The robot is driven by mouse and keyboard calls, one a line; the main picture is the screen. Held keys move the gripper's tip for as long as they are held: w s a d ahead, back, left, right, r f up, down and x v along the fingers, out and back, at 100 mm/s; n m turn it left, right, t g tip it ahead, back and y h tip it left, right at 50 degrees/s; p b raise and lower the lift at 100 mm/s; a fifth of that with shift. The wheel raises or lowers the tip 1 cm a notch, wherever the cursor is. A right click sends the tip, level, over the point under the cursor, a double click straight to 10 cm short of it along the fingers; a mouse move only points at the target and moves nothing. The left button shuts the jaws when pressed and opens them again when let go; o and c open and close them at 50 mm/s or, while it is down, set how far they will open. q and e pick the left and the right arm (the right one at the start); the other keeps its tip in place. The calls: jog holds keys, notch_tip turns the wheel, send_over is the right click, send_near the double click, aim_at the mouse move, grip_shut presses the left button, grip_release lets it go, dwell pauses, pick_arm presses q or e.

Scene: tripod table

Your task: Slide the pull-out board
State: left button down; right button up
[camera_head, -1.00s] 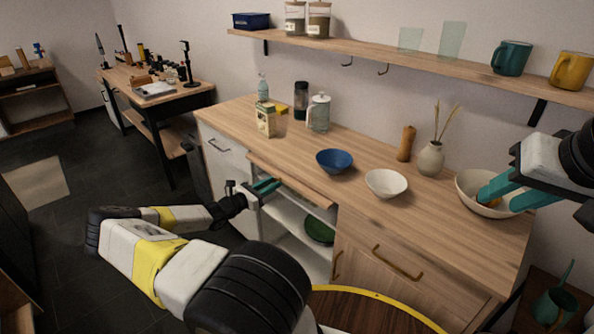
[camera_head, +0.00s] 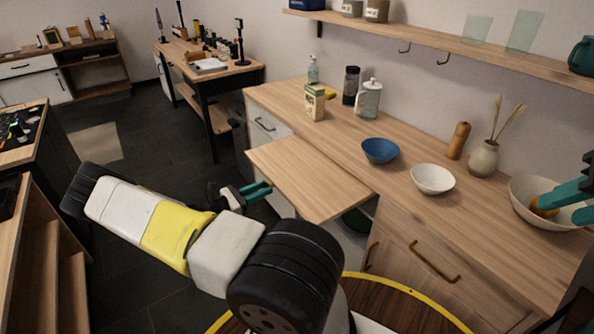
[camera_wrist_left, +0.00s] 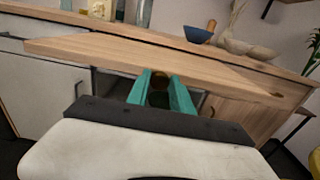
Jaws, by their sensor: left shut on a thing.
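The pull-out board (camera_head: 308,180) is a light wooden panel sticking well out from under the worktop, over the cabinet's open part. It also shows in the left wrist view (camera_wrist_left: 110,50), its front edge crossing the picture. My right gripper (camera_head: 576,202) is at the right picture edge, above a large cream bowl (camera_head: 528,208). Its two teal fingers are apart.
On the worktop (camera_head: 480,215) stand a blue bowl (camera_head: 380,150), a white bowl (camera_head: 432,179), a vase (camera_head: 484,158), a wooden mill (camera_head: 458,140), a carton (camera_head: 315,101) and a glass jar (camera_head: 368,98). The board's top is bare. Dark floor (camera_head: 150,150) lies open at left.

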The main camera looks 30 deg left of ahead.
dwell(0.3)
pick_arm(q)
jog(key=c, duration=1.2)
grip_release()
jog(key=shift+o, duration=0.2)
jog(key=v, duration=0.8)
